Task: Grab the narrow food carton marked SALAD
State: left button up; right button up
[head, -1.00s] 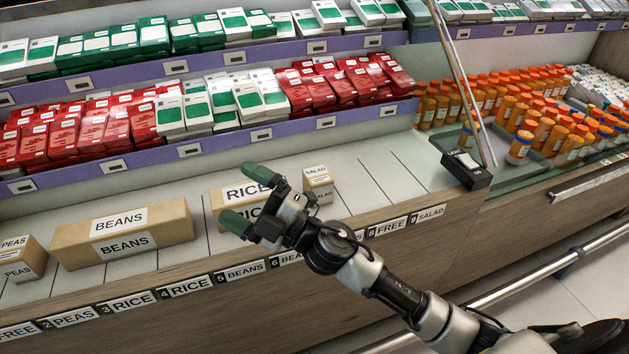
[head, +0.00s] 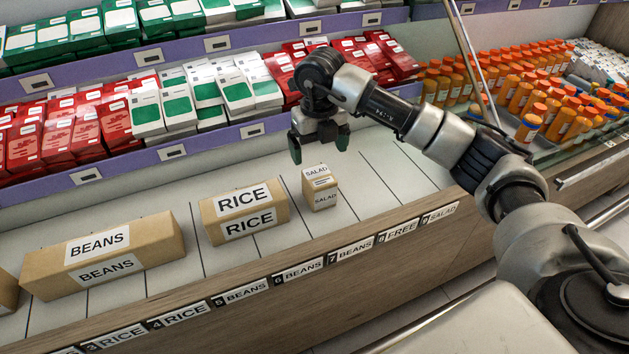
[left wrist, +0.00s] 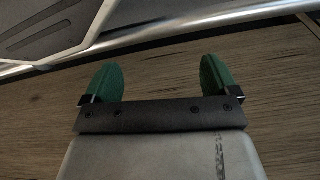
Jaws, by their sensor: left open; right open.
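The narrow SALAD carton (head: 322,189) is a small brown box with white labels on its top and front. It stands upright on the white shelf, to the right of the RICE carton (head: 243,213). My right gripper (head: 319,152) is open and empty, pointing down above and just behind the SALAD carton in the head view, apart from it. My left gripper (left wrist: 161,80) shows only in the left wrist view. It is open and empty, with green fingers over a wood-grain surface.
A long BEANS carton (head: 104,255) lies farther left. The shelf is bare to the right of the SALAD carton. A labelled wooden front edge (head: 290,273) runs along the shelf. Red boxes (head: 101,131) and orange bottles (head: 553,116) stand behind.

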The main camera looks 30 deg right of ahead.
aim_at(319, 175)
jog(key=shift+s+f, duration=0.15)
jog(key=shift+f, duration=0.3)
notch_tip(319, 175, down, 10)
jog(key=shift+r+b, duration=0.25)
jog(key=shift+b, duration=0.25)
jog(key=shift+f, duration=0.1)
jog(key=c, duration=1)
pick_arm(q)
jog(key=r, duration=0.1)
jog(key=w+r, duration=0.1)
jog(key=r, duration=0.1)
jog(key=shift+w+d, duration=0.1)
jog(key=shift+w, duration=0.15)
pick_arm(e)
jog(key=shift+c, duration=0.2)
